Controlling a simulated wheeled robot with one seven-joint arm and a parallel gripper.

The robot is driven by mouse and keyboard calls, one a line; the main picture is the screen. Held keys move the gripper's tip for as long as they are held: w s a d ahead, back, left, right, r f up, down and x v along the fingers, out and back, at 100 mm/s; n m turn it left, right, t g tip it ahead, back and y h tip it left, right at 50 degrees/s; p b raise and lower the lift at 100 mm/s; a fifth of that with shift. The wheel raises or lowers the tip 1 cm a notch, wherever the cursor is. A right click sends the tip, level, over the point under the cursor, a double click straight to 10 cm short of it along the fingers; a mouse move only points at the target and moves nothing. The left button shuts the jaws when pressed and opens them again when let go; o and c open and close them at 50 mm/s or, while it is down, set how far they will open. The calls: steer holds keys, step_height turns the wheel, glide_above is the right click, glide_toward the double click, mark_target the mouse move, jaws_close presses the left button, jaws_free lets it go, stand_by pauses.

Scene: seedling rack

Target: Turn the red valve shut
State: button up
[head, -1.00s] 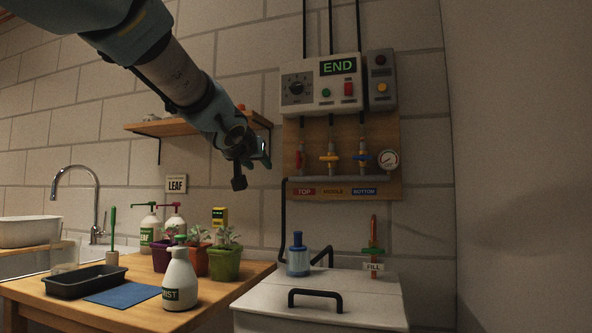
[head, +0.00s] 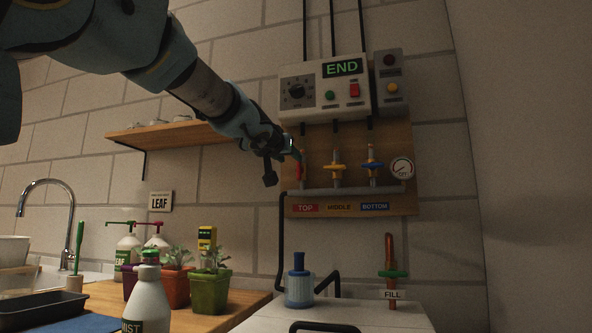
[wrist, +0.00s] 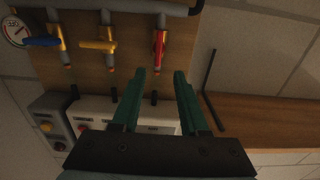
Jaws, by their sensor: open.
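The red valve (head: 301,168) is the leftmost of three on the wooden board, above the TOP label. Its lever is in line with its pipe, upright in the head view. It also shows in the wrist view (wrist: 159,48), just beyond the gap between my fingertips. My gripper (wrist: 160,74) is open and empty, its two green fingers apart. In the head view my gripper (head: 292,148) is at the upper left of the red valve and partly covers that part of the board. I cannot tell whether a finger touches the lever.
The yellow valve (head: 337,167) and blue valve (head: 373,166) have levers across their pipes. A gauge (head: 402,168) is at right. A control box (head: 325,93) reading END is above. A wooden shelf (wrist: 262,122) lies beside my fingers. Pots and bottles stand below.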

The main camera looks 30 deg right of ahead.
mark_target(297, 163)
steer(key=b+x, duration=0.1)
steer(key=x, duration=0.4)
steer(key=shift+w+d+f, duration=0.1)
steer(key=shift+w+d, duration=0.15)
steer(key=shift+w, duration=0.05)
steer(key=shift+x, duration=0.75)
steer(key=shift+s, duration=0.15)
jaws_close()
